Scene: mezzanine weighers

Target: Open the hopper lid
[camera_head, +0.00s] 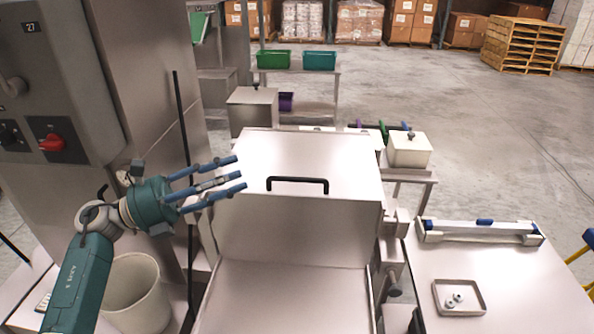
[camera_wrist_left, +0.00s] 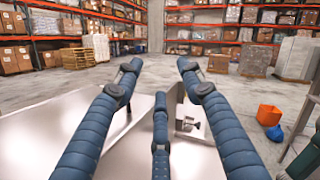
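The hopper lid (camera_head: 320,155) is a flat metal panel at the middle of the head view. It lies down over the hopper, whose metal front (camera_head: 300,235) drops below it. A black bar handle (camera_head: 297,180) sits near the lid's front edge. My left gripper (camera_head: 238,172) is to the left of the handle, beside the lid's left part, with its blue fingers spread and pointing right. It is open and empty. In the left wrist view its fingers (camera_wrist_left: 160,95) are apart, with pale metal surfaces below them. The handle is not clear there. My right gripper is not in view.
A cabinet with a red switch (camera_head: 51,142) stands at the left, with a black upright rod (camera_head: 182,120) near my arm. A white bin (camera_head: 135,295) is below my left arm. A side table (camera_head: 520,280) with a small tray (camera_head: 481,299) is at the right.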

